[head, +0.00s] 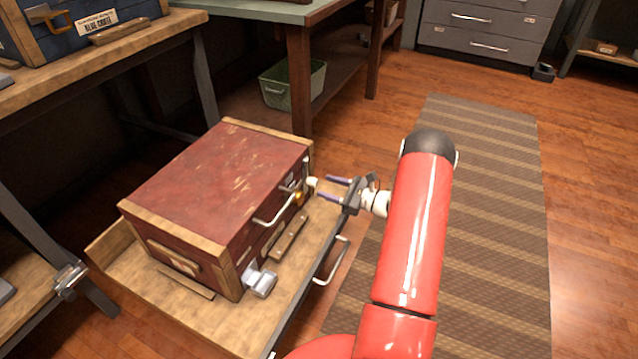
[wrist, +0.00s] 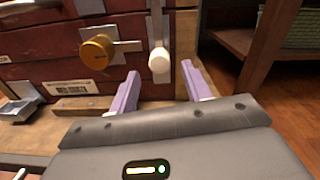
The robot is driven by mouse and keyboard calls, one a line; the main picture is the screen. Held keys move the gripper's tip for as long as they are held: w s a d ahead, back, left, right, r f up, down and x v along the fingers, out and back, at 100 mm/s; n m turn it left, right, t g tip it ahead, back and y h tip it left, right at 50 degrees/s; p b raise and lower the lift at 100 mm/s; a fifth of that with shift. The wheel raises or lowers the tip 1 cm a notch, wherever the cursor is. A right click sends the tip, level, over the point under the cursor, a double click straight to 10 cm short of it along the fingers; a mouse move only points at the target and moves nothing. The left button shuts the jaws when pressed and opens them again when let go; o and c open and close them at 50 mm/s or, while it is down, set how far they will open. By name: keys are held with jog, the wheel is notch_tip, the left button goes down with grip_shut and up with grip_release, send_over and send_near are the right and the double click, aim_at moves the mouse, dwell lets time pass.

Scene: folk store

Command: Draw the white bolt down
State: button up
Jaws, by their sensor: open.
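The white bolt (wrist: 159,64) is a pale rounded knob on a light metal strip at the right end of the red crate's front. In the head view the white bolt (head: 312,182) shows small, just left of my fingertips. My gripper (head: 331,188) is open, with two purple fingers pointing at the crate. In the wrist view my gripper (wrist: 160,83) has one finger on each side below the knob, which appears centred between them; I cannot tell if either touches it. The red crate (head: 215,175) has wooden edges and sits on a wooden-topped cart.
A brass knob (wrist: 97,52) on a metal plate is left of the bolt. A metal handle (head: 274,210) and a grey latch (head: 260,282) project from the crate. The cart (head: 115,265) has a side handle (head: 333,262). A striped rug (head: 490,190) lies clear at right.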

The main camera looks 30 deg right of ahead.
aim_at(317, 184)
jog(key=shift+x, duration=1.95)
jog(key=shift+f, duration=0.1)
grip_shut()
